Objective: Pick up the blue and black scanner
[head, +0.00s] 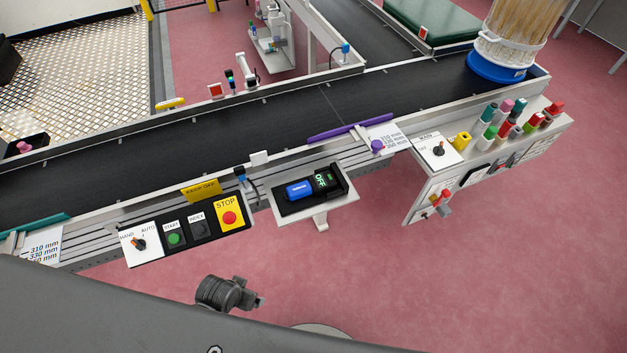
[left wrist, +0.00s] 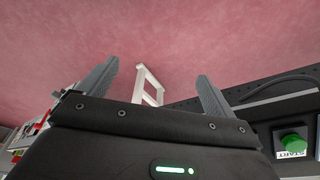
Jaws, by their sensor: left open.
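The blue and black scanner (head: 299,190) lies on a small white shelf (head: 348,202) at the front of the conveyor in the head view. A black part with a green "OFF" marking adjoins its right end. My left gripper (head: 259,300) is below and left of the shelf in the head view, apart from the scanner. In the left wrist view my left gripper (left wrist: 156,82) has its two fingers spread with nothing held between them. A white bracket (left wrist: 149,85) shows beyond the fingers there. The scanner is not visible in the left wrist view. My right gripper is not in view.
A control panel with a yellow STOP plate (head: 230,216) stands left of the shelf. Its green START button (left wrist: 292,143) shows in the left wrist view. The red floor in front is clear.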

